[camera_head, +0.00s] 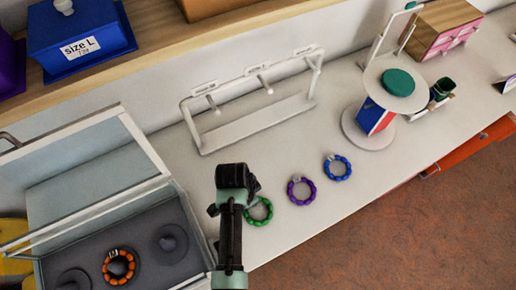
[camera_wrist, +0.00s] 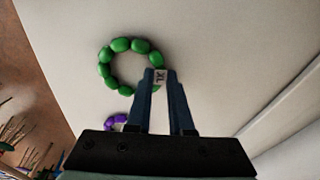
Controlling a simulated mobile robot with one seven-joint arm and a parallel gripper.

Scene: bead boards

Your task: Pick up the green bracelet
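The green bracelet (camera_head: 260,212) is a ring of green beads on the white counter, partly hidden behind my arm. It shows larger in the wrist view (camera_wrist: 104,71), with a small pale tag marked XL (camera_wrist: 160,76) at its edge. My gripper (camera_head: 246,190) is directly over the bracelet's near left side. In the wrist view, my two dark blue fingers (camera_wrist: 161,78) have a narrow gap, and the tag sits between their tips. I cannot tell whether they press on it. The bracelet shows no clear lift from the counter.
A purple bracelet (camera_head: 301,191) and a blue bracelet (camera_head: 337,168) lie to the right. A glass-lidded case (camera_head: 165,240) with an orange bracelet (camera_head: 118,267) is at left. A white rack (camera_head: 250,130) and a round stand (camera_head: 368,133) stand behind. The counter's front edge is near.

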